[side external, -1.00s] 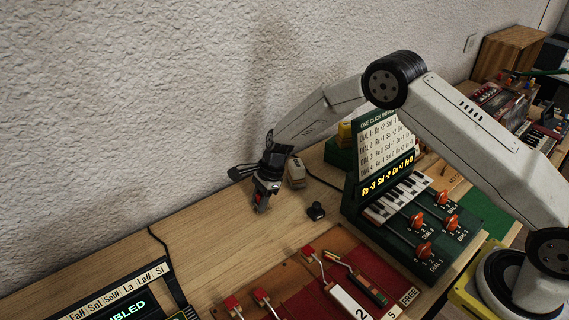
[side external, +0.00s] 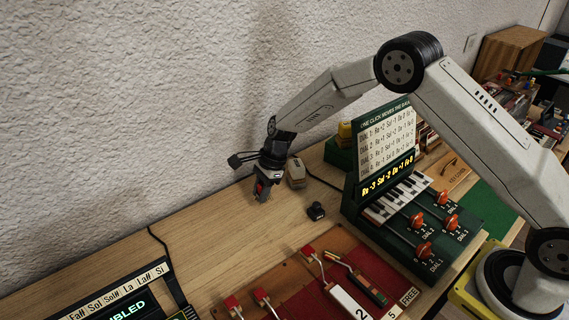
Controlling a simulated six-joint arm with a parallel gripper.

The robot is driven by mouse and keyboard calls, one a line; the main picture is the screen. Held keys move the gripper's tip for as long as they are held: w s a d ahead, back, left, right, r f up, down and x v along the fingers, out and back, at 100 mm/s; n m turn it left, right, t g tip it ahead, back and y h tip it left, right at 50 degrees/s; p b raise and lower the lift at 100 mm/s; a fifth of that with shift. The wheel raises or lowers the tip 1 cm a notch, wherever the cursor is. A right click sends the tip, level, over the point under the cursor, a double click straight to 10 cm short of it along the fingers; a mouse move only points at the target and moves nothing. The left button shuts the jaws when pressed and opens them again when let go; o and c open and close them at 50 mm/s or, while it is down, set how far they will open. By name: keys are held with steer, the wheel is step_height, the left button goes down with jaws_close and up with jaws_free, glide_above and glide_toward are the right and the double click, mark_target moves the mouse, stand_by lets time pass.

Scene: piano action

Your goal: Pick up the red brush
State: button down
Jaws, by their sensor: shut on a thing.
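My gripper (side external: 262,194) is above the far part of the wooden bench, near the textured wall, pointing down.
A green dial box (side external: 400,235) with a keyboard stands further right. A red board (side external: 300,290) with red-headed hammers lies in front. Bare bench (side external: 205,235) is left.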

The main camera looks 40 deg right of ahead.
steer(key=s+d+r, duration=0.2)
steer(key=s+r, duration=0.7)
steer(key=s, duration=0.4)
steer(key=shift+d, duration=0.3)
stand_by(0.3)
